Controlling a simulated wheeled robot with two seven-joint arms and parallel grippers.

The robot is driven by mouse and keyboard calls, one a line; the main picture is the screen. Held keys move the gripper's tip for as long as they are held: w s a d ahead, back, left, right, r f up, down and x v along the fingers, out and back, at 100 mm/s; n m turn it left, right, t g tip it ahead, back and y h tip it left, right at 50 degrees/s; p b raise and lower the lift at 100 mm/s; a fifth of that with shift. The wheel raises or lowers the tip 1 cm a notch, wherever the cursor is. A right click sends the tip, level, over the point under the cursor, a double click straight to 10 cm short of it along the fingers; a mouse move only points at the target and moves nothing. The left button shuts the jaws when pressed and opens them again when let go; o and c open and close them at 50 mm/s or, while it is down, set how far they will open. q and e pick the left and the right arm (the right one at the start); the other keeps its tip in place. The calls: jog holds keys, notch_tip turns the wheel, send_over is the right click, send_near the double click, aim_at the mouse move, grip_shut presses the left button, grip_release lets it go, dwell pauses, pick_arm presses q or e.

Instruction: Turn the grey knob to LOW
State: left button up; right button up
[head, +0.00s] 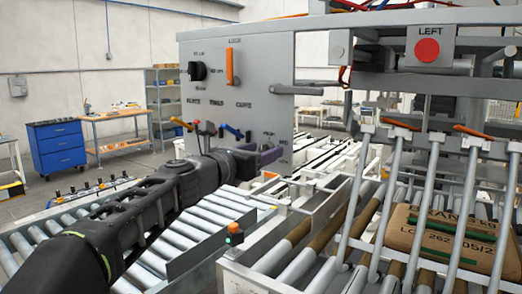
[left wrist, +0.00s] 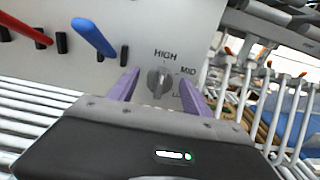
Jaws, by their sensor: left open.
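The grey knob (left wrist: 157,82) sits on the light grey panel (left wrist: 215,20) in the left wrist view. Its ridge looks roughly upright, toward the HIGH label. MID is to its upper right, and the LOW label below that is mostly hidden by a finger. My left gripper (left wrist: 159,75) is open, with one purple finger on each side of the knob. I cannot tell whether either finger touches it. In the head view my left gripper (head: 264,153) is at the panel's lower edge, and the knob is not clearly visible there. My right gripper is not in view.
A blue lever (left wrist: 94,37) and a red lever (left wrist: 25,30) stick out of the panel left of the knob. The panel's upper part carries a black knob (head: 197,71) and an orange handle (head: 230,67). Roller conveyors (head: 200,222) run below; a sack (head: 440,238) lies right.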

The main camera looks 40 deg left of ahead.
pick_arm(q)
jog(key=shift+c, duration=0.4)
grip_shut()
